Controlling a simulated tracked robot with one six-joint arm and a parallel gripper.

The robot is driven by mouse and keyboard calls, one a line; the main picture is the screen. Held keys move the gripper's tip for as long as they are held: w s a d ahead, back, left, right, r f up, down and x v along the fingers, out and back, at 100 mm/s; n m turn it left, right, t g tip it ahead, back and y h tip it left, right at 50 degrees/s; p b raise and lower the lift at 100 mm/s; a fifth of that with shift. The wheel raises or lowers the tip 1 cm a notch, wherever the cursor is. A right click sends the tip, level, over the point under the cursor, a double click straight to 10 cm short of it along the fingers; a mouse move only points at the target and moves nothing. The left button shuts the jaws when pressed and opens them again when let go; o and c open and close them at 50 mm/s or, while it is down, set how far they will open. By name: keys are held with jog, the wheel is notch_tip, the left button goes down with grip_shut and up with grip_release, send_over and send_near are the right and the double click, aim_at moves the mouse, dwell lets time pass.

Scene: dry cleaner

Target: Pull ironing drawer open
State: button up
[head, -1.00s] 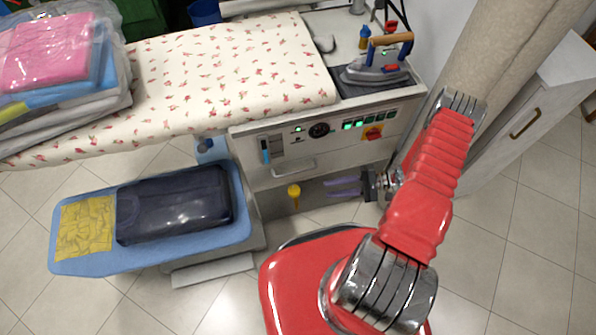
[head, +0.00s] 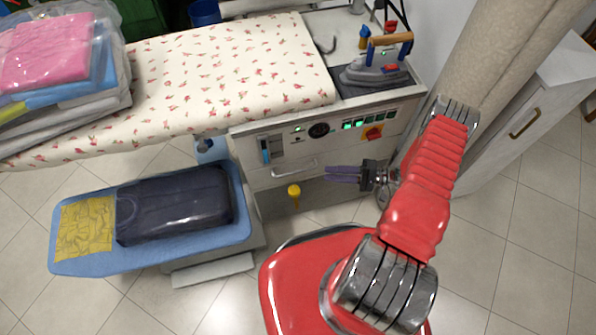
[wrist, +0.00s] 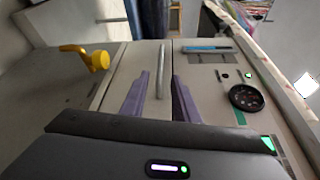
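The ironing drawer (head: 262,180) is a pale front below the control panel of the ironing station, and it looks shut. Its bar handle (head: 294,170) is to the left of my gripper (head: 327,173) in the head view. My gripper is open, with two purple fingers pointing left towards the handle. In the wrist view the handle (wrist: 161,70) shows between the two fingertips (wrist: 162,75), with space on both sides. The fingers hold nothing, and I see no contact with the handle.
The control panel (head: 340,128) is above. A blue board (head: 150,255) with a dark folded garment stands left. A white cabinet (head: 540,120) is at right.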

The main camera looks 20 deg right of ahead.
aim_at(298, 172)
jog(key=x, duration=1.3)
jog(key=shift+a, duration=0.1)
jog(key=shift+c, duration=0.5)
grip_shut()
jog(key=shift+s, duration=0.2)
